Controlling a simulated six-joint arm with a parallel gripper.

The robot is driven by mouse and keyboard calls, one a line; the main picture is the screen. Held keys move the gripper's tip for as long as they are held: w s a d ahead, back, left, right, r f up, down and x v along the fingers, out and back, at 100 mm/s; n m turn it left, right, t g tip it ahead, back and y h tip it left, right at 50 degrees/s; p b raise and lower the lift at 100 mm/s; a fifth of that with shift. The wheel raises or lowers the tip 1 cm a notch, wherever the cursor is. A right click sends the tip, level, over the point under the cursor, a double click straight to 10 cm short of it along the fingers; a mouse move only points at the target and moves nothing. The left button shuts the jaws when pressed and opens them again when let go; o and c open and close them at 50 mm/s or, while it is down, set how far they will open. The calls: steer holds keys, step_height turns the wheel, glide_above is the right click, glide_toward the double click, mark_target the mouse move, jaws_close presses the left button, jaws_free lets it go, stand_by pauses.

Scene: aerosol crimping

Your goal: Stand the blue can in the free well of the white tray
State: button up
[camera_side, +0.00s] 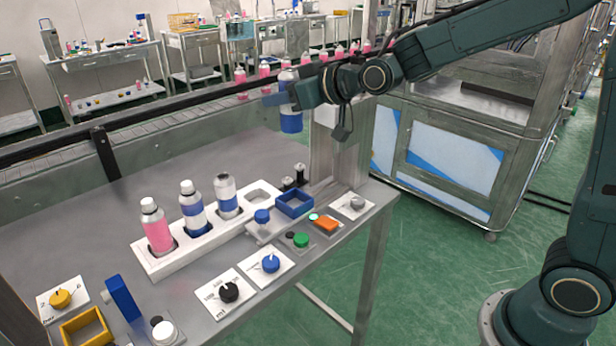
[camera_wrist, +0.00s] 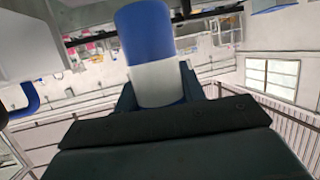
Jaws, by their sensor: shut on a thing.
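In the wrist view the can (camera_wrist: 146,35) shows blue with a white band, between the fingers of my gripper (camera_wrist: 158,88). The white tray (camera_side: 190,254) lies on the table below and to the left of the can. Its free well (camera_side: 262,192) is at the far right end. My gripper is well above the tray.
The tray holds a pink bottle (camera_side: 157,228) and two blue-and-white bottles (camera_side: 193,208), (camera_side: 227,197). Right of the free well stand black posts (camera_side: 300,174) and a blue open box (camera_side: 294,204). Knobs and buttons line the front edge. A rail (camera_side: 120,125) runs behind.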

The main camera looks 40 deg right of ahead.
steer(key=shift+d, duration=0.1)
step_height(320, 180, down, 15)
stand_by(0.9)
steer(key=shift+f, duration=0.15)
steer(key=shift+f, duration=2.1)
steer(key=shift+f, duration=0.2)
steer(key=o, duration=1.1)
steer(key=shift+c, duration=0.2)
steer(key=v, duration=0.7)
steer(key=shift+s, duration=0.2)
